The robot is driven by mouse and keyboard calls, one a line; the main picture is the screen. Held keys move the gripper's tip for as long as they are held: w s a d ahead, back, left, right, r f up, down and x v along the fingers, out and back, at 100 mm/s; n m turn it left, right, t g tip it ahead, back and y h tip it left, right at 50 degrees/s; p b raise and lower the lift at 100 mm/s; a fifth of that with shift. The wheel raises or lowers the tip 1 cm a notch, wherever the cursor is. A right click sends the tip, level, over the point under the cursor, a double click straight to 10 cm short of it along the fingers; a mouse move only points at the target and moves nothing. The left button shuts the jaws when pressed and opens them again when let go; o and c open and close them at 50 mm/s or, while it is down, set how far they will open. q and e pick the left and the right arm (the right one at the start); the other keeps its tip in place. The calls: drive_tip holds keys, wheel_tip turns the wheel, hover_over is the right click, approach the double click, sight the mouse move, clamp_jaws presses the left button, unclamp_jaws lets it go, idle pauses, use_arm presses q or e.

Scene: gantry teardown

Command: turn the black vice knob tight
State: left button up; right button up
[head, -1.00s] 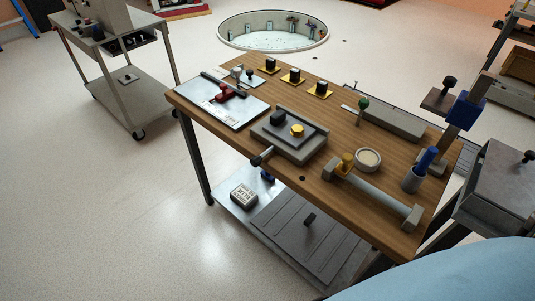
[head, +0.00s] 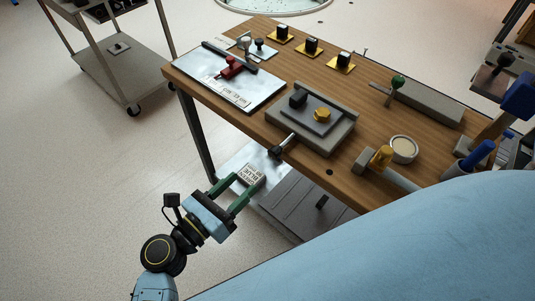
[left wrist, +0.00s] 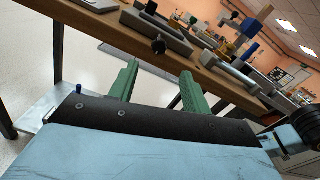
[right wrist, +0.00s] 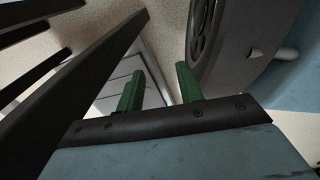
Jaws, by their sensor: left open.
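The knob also shows in the left wrist view (left wrist: 158,46), ahead of and above the fingertips. My left gripper (head: 248,181) is open and empty, in front of and below the bench edge, apart from the knob. My right gripper (right wrist: 159,69) is open and empty, low, away from the vice; the head view does not show it.
The wooden bench (head: 243,108) holds a metal plate (head: 205,75) with a red clamp, a round dish (head: 403,149) and a yellow-collared bar. A lower shelf with a printed box (head: 251,176) lies behind my left fingers. Dark beams (right wrist: 80,85) stand close to my right gripper.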

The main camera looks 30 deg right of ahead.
sight(272, 155)
use_arm(q)
drive_tip(key=b+x, duration=0.1)
drive_tip(key=x, duration=0.9)
drive_tip(key=shift+b, duration=0.35)
drive_tip(key=shift+w+d, duration=0.25)
drive_tip(key=shift+d, duration=0.3)
use_arm(e)
drive_tip(key=w+a, duration=0.1)
drive_tip(key=w, duration=0.5)
drive_tip(key=shift+a+r, duration=0.15)
drive_tip(key=shift+r, duration=0.05)
use_arm(q)
drive_tip(key=shift+c, duration=0.2)
drive_tip(key=c, duration=0.9)
